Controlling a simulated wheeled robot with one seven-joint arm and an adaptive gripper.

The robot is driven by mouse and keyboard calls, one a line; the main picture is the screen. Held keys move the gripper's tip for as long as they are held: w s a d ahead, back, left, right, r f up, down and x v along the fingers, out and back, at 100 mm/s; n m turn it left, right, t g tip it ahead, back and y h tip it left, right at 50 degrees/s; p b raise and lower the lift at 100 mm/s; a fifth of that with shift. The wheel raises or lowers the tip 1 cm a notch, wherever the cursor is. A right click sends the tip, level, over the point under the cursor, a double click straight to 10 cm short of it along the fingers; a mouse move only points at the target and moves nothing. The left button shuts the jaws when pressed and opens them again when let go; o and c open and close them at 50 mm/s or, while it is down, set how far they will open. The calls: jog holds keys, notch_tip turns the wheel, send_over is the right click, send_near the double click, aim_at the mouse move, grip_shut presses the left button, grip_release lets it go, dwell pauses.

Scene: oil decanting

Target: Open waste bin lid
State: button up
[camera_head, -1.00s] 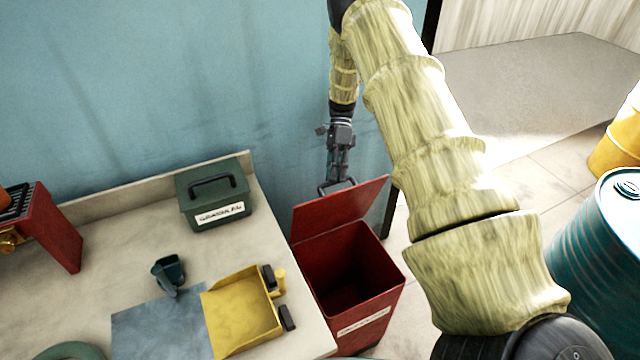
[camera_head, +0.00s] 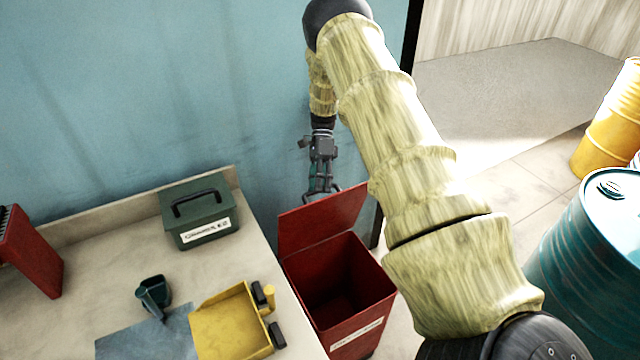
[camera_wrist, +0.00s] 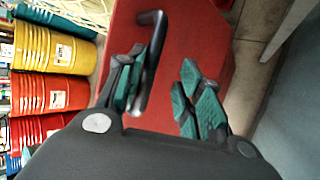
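The red waste bin (camera_head: 345,325) stands at the right end of the counter, with a white label on its front. Its red lid (camera_head: 322,222) is raised and tilted back toward the wall, and the dark inside of the bin shows. My gripper (camera_head: 322,190) is just behind the lid's upper edge, by the lid's dark handle (camera_head: 337,188). In the wrist view my gripper (camera_wrist: 164,85) has its teal-padded fingers apart. The bent handle (camera_wrist: 153,55) lies in the gap close to the left finger; I cannot tell if they touch.
A blue wall is behind. Teal (camera_head: 590,245) and yellow (camera_head: 605,130) drums stand right.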

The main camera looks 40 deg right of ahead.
notch_tip(320, 180, up, 11)
jog(key=shift+s+f, duration=0.2)
dwell(0.6)
dwell(0.5)
